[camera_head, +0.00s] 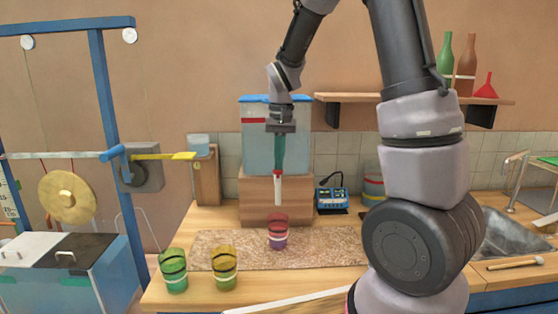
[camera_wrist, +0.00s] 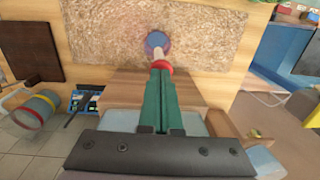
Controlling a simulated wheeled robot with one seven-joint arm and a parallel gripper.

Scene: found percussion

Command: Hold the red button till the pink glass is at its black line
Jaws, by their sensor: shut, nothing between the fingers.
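The pink glass (camera_head: 278,236) stands on the speckled mat, below the white spout (camera_head: 278,190) of a clear tank (camera_head: 257,152) with a blue lid. Its upper part looks reddish, its lower part purple-pink, with a pale band across it; I cannot clearly make out the liquid level against the black line. The red button (camera_head: 278,174) is at the top of the spout; it shows as a red ring in the wrist view (camera_wrist: 160,66). My gripper (camera_head: 279,168), with green fingers, is shut and empty, its tips at the button. I cannot tell how far the button is pressed.
A green glass (camera_head: 173,270) and a yellow glass (camera_head: 224,267) stand at the counter's front left. The tank rests on a wooden block (camera_head: 262,200). A blue device (camera_head: 332,200) is right of it. A shelf (camera_head: 350,98) with bottles hangs at upper right.

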